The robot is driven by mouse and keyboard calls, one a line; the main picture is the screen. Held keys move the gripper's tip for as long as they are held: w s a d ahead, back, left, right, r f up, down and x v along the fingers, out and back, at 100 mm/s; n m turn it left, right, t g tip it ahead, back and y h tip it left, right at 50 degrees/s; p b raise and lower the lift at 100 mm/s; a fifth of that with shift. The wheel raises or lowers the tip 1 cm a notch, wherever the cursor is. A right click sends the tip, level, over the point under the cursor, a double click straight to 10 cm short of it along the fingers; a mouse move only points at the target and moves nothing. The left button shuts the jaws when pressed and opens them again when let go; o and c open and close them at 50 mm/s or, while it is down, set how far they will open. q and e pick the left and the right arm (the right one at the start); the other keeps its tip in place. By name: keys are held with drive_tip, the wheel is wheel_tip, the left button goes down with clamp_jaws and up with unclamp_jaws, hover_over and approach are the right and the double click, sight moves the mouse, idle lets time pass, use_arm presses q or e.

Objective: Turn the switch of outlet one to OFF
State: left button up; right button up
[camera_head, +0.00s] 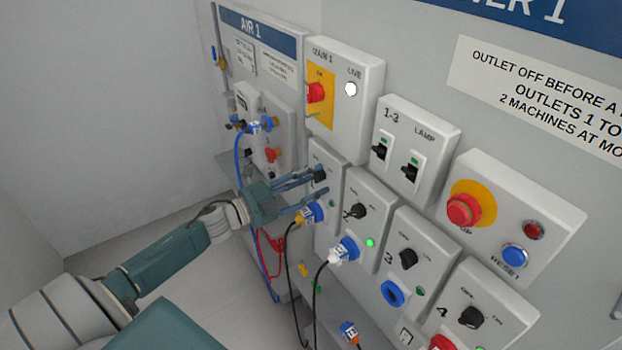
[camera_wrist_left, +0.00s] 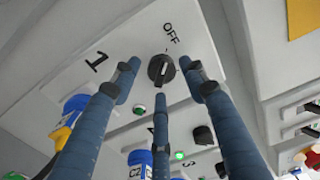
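Outlet one's switch is a round black knob (camera_wrist_left: 161,70) on a pale box (camera_wrist_left: 185,100) marked 1, with OFF printed near it. I cannot tell for sure which way its pointer is turned. My left gripper (camera_head: 322,182) is at this box; in the left wrist view its three blue fingers (camera_wrist_left: 164,76) are spread around the knob, with gaps showing. Outlet one's small green lamp (camera_wrist_left: 139,109) looks dim. A blue plug (camera_head: 311,213) with a yellow collar sits in outlet one, just below the fingers. My right gripper is not in view.
Outlet two (camera_head: 352,195) holds a blue and white plug (camera_head: 344,250) and its lamp (camera_head: 370,243) glows green. Outlets three (camera_head: 421,240) and four (camera_head: 483,289) lie farther right. The MAIN 1 box (camera_head: 362,75) stands above. Black cables hang below the plugs.

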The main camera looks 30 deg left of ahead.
use_arm(q)
drive_tip(key=shift+r, duration=0.15)
drive_tip(key=v, duration=1.2)
idle(0.3)
